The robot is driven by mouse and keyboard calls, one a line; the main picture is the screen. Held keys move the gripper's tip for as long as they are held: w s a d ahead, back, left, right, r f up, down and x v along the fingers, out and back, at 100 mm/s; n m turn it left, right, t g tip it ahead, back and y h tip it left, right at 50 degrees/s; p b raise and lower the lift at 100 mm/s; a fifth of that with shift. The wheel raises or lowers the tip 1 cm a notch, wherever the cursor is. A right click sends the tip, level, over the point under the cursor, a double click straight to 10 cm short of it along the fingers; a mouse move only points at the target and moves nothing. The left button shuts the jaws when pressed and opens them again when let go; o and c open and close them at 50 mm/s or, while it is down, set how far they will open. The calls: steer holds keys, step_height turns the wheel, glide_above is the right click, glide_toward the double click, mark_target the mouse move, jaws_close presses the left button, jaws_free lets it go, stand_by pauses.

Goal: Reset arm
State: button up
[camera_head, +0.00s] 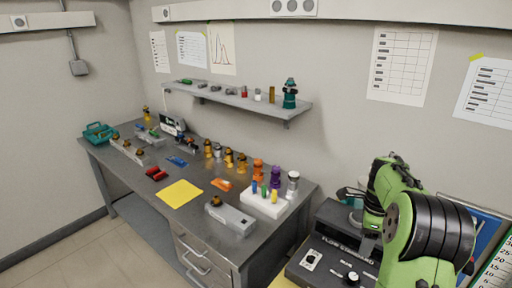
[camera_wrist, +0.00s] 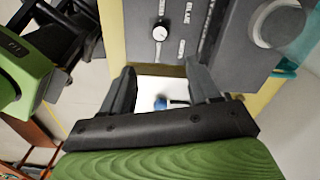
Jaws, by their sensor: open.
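My green arm (camera_head: 410,215) is folded at the right of the head view, above and beside a dark machine labelled "FLOW STANDARD" (camera_head: 335,245). In the wrist view my gripper (camera_wrist: 160,85) is open, its two dark fingers spread apart with nothing held between them. Beyond the fingers a white surface shows with a small blue-ended item (camera_wrist: 161,103) on it; I cannot tell how far below it is. The machine's panel with a knob (camera_wrist: 160,31) lies just past the fingertips in the wrist view. In the head view the fingertips are hard to make out.
A grey workbench (camera_head: 150,190) holds several amber bottles, a yellow sheet (camera_head: 180,194), a white rack (camera_head: 265,203) and a grey device (camera_head: 231,217). A wall shelf (camera_head: 240,98) hangs above it. Open floor (camera_head: 85,255) lies at the lower left.

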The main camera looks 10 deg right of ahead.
steer(key=s+a+r+n+t+h, duration=0.1)
steer(key=s+a+r+n, duration=0.2)
steer(key=a+r+n, duration=0.3)
steer(key=s+a+r+n+t+h, duration=0.15)
steer(key=a+r+n, duration=0.3)
steer(key=a, duration=0.45)
steer(key=s+a+n+t+y, duration=0.1)
steer(key=s+a+n, duration=0.4)
steer(key=s+n, duration=0.2)
steer(key=s+a+f+n+t+y, duration=0.1)
steer(key=s+a+n+t, duration=0.1)
steer(key=s+a+n, duration=0.4)
steer(key=s+n, duration=0.2)
steer(key=shift+s+f, duration=0.3)
steer(key=shift+s, duration=0.05)
steer(key=shift+y, duration=0.25)
